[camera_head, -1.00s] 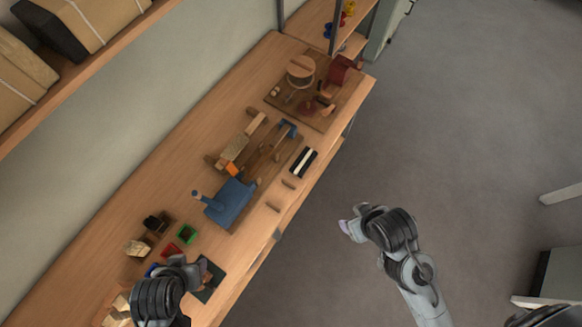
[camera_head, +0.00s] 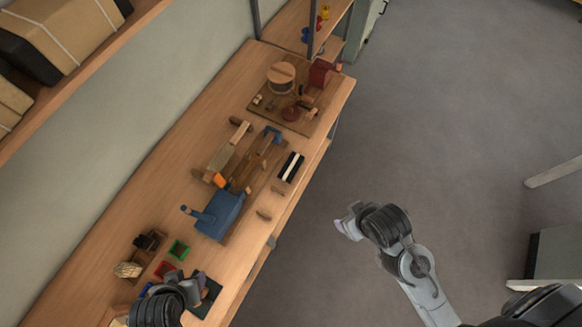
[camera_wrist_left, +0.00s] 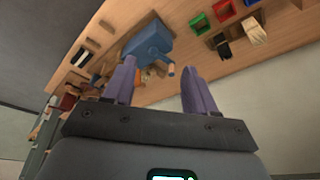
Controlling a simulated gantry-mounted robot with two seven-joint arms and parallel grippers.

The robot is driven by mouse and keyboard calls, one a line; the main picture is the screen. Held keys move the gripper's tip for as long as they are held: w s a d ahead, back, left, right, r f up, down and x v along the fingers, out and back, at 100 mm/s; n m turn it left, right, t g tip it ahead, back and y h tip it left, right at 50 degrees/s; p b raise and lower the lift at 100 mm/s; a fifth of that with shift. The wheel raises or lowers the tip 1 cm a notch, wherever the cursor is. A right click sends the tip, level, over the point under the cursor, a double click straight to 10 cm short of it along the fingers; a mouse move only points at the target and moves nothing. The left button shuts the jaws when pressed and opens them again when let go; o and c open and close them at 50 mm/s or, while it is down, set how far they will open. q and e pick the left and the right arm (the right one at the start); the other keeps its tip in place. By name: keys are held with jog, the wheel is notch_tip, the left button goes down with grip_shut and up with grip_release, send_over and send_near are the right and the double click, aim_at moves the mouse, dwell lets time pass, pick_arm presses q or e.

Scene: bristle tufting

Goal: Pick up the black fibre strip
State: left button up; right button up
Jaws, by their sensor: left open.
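Dark strips (camera_head: 298,168) lie beside a pale strip in a small group near the front edge of the bench, to the right of the blue clamp-like block (camera_head: 220,212). I cannot tell which dark strip is the fibre one. My left gripper (camera_wrist_left: 160,85) is open and empty in the left wrist view, its two purple fingers apart. In the head view its arm is over the bench's near end by the small bins, well away from the strips. My right gripper (camera_head: 347,227) hangs over the floor, off the bench; its fingers are too small to read.
A green bin (camera_head: 179,249), a red bin (camera_head: 164,270) and black (camera_head: 148,241) and pale (camera_head: 128,269) bundles stand near my left arm. A wooden board (camera_head: 290,118) with a round drum and a red block is at the far end. A shelf with boxes (camera_head: 55,35) overhangs at upper left.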

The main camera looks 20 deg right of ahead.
dwell(0.4)
pick_arm(q)
jog(key=o, duration=0.8)
jog(key=shift+d, duration=0.15)
